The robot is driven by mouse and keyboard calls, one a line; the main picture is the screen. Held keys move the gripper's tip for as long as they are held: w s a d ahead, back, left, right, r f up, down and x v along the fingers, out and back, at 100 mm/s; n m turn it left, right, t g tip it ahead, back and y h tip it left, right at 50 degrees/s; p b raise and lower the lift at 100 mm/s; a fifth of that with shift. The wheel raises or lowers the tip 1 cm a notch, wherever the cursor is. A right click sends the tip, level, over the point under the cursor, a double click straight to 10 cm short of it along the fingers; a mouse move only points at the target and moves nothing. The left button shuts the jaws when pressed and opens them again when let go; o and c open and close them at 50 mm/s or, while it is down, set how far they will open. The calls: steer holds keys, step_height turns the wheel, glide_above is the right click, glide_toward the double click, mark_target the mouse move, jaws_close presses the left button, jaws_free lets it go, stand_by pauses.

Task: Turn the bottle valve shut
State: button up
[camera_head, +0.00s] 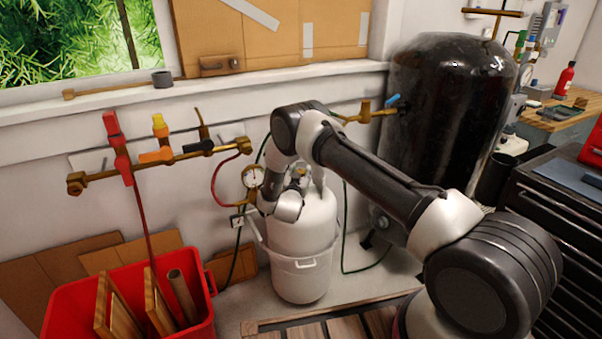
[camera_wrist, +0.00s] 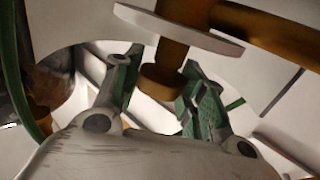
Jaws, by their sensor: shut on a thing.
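The bottle (camera_head: 305,232) is a white cylinder standing upright on the floor against the wall, with a round gauge (camera_head: 252,176) at its upper left. In the head view my wrist covers most of its top, and the fingers and valve are hard to make out. In the wrist view my gripper (camera_wrist: 161,82) has its two green-padded fingers on either side of the brass valve part (camera_wrist: 162,84), a short cylinder below a pale disc (camera_wrist: 180,28). The gripper is shut on this part. How far the valve is turned cannot be told.
A brass manifold (camera_head: 185,156) with coloured valve handles runs along the wall at left. A red crate (camera_head: 75,295) with boards stands at lower left. A large dark tank (camera_head: 440,100) stands behind my arm. Hoses hang around the bottle. A black tool chest (camera_head: 560,230) is at right.

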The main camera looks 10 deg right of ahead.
steer(key=shift+m+g+h, duration=1.4)
steer(key=shift+m+h, duration=0.4)
steer(key=shift+h, duration=0.6)
steer(key=o, duration=1)
steer(key=shift+o, duration=0.2)
steer(key=v, duration=1.2)
steer(key=shift+w+a, duration=0.1)
steer(key=shift+a, duration=0.05)
